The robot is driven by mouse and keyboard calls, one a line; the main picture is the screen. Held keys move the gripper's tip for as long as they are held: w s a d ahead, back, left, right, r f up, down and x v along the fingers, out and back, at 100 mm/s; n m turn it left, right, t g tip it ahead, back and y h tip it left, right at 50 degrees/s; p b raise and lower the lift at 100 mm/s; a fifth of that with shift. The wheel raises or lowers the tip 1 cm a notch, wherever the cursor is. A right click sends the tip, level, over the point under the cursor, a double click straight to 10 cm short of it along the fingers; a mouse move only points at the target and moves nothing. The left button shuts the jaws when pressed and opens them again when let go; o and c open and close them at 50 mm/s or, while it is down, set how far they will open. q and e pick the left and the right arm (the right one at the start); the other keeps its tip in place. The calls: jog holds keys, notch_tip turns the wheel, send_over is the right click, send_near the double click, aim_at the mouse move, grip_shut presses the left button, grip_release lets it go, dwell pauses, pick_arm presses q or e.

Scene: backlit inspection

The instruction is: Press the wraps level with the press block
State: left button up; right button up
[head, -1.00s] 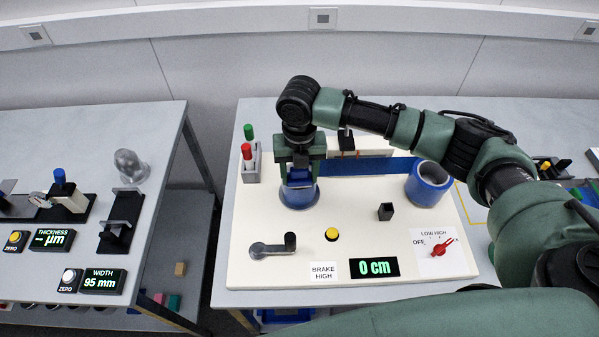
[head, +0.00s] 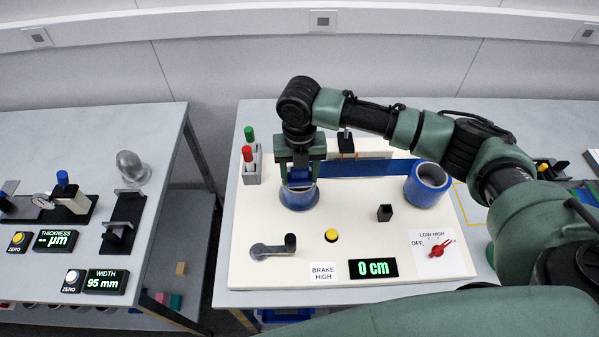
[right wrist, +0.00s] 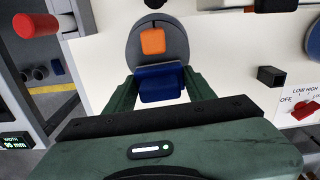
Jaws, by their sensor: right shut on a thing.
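My right gripper (head: 300,172) points down over the blue-wrapped roll (head: 298,198) on the cream board. It is shut on a blue block, which I take as the press block (right wrist: 160,83); it shows between the fingers in the right wrist view. Just beyond the block there is a grey round part (right wrist: 145,60) with an orange square piece (right wrist: 152,41) on it. I cannot tell whether the block touches the wraps. A blue strip (head: 365,168) runs right from behind the gripper toward a second blue roll (head: 427,185). My left gripper is not in view.
The cream board (head: 260,220) carries a crank (head: 275,248), a yellow button (head: 331,235), a small dark square tube (head: 384,212), a display reading 0 cm (head: 373,268) and a red knob (head: 437,250).

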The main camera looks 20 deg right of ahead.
jog(key=shift+r+p, duration=1.7)
jog(key=shift+r, duration=1.25)
